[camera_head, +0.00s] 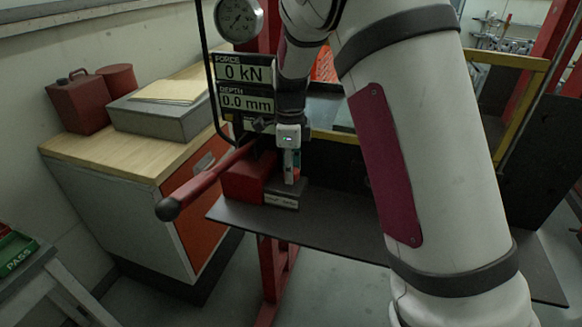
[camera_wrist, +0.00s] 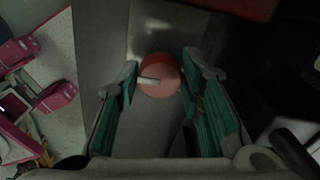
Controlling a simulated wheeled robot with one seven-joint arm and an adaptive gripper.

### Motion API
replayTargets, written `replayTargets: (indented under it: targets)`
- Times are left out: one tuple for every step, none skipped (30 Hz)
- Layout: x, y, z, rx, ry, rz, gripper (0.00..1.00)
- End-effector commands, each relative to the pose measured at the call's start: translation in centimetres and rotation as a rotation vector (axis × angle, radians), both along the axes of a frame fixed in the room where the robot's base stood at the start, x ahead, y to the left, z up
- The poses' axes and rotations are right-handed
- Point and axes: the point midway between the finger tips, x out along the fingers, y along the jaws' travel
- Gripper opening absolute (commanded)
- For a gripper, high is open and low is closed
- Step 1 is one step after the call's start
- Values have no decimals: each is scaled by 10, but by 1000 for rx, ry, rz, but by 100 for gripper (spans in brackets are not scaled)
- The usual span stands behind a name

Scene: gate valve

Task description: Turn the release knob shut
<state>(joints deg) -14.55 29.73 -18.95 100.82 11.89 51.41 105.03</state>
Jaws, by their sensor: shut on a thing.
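The release knob (camera_wrist: 160,88) is a round red knob with a pale pointer bar across its face, seen from above in the wrist view. My gripper (camera_wrist: 163,72) has its teal-padded fingers on either side of the knob, closed on it. In the head view my gripper (camera_head: 291,178) points down over a small dark block with a pale label (camera_head: 281,200), beside a red pump body (camera_head: 246,178). There the knob is mostly hidden by the fingers.
A red pump lever (camera_head: 205,182) with a black end sticks out to the left. Display panels (camera_head: 245,87) read 0 kN and 0.0 mm, below a round gauge (camera_head: 239,18). A dark shelf (camera_head: 330,235) carries the pump. A wooden-topped cabinet (camera_head: 110,155) stands left.

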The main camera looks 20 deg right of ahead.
Motion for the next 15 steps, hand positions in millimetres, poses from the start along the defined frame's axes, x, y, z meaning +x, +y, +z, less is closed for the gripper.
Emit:
replayTargets:
  targets:
    - [0,0,1,0,-1,-14,6]
    - [0,0,1,0,-1,-22,6]
    - [0,0,1,0,-1,-32,6]
    - [0,0,1,0,-1,-38,6]
    - [0,0,0,0,-1,-42,6]
    - [0,0,0,0,-1,-47,6]
    - [0,0,0,0,-1,-50,6]
    - [0,0,0,0,-1,-53,6]
    - [0,0,0,0,-1,-56,7]
    - [0,0,0,0,-1,-57,7]
    - [0,0,0,0,-1,-58,7]
    - [0,0,0,0,0,-59,7]
    - [0,0,0,0,0,-59,7]
    - [0,0,0,0,0,-59,7]
    - [0,0,0,0,0,-59,7]
